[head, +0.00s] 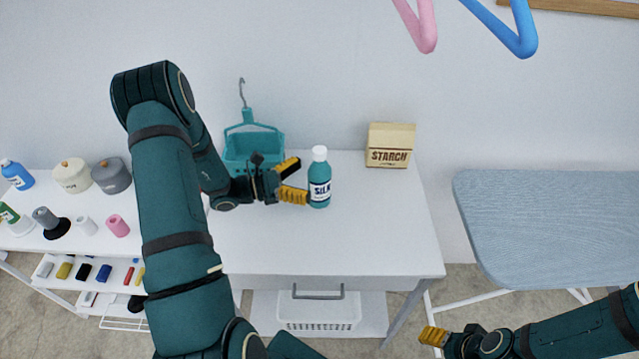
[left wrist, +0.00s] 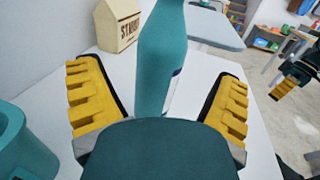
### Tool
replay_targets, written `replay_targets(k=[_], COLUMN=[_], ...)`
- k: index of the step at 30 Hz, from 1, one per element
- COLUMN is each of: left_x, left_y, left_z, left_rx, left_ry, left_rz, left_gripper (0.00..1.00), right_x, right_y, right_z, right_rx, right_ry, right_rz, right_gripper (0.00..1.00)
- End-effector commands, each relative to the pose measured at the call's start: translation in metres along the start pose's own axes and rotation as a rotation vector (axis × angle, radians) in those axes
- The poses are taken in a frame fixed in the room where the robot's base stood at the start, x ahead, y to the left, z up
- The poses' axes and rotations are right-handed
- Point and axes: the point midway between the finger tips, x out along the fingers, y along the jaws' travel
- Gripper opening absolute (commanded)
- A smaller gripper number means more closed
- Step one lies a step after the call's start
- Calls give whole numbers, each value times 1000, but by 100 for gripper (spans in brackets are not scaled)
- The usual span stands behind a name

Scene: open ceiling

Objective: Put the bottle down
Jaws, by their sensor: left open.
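A teal bottle (head: 319,178) with a white cap and a label reading SILK stands upright on the white table (head: 380,230). My left gripper (head: 296,180) is open just left of the bottle, its yellow fingers pointing at it. In the left wrist view the bottle (left wrist: 160,60) rises between the two spread fingers (left wrist: 158,105), with gaps on both sides; its lower part is hidden by the gripper body. My right gripper (head: 433,336) is low at the right, away from the table top; its finger gap cannot be made out.
A teal hanging basket (head: 240,147) stands behind my left gripper. A starch box (head: 390,146) stands at the back right of the table. An ironing board (head: 560,220) is at the right. The table's front right is clear.

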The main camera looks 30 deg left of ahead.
Motion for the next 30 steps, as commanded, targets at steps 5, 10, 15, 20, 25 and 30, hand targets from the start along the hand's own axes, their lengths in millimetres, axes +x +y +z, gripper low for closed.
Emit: replay_targets(k=[5,10,15,20,25,30], left_x=[23,44,46,46,46,46], left_y=[-1,0,0,0,0,0], left_z=[0,0,0,0,0,1], left_rx=[0,1,0,0,0,0], left_ry=[-2,-1,0,0,0,-1], left_rz=[-4,-3,-1,-1,-1,-1], left_gripper=[91,91,91,62,10,10], right_x=[2,4,4,4,4,4], right_y=[1,1,1,1,1,1], right_z=[0,-1,-1,-1,-1,-1], right_rx=[0,0,0,0,0,0], right_ry=[1,2,2,2,2,2], right_rz=[0,0,0,0,0,0], right_gripper=[61,61,61,61,61,61])
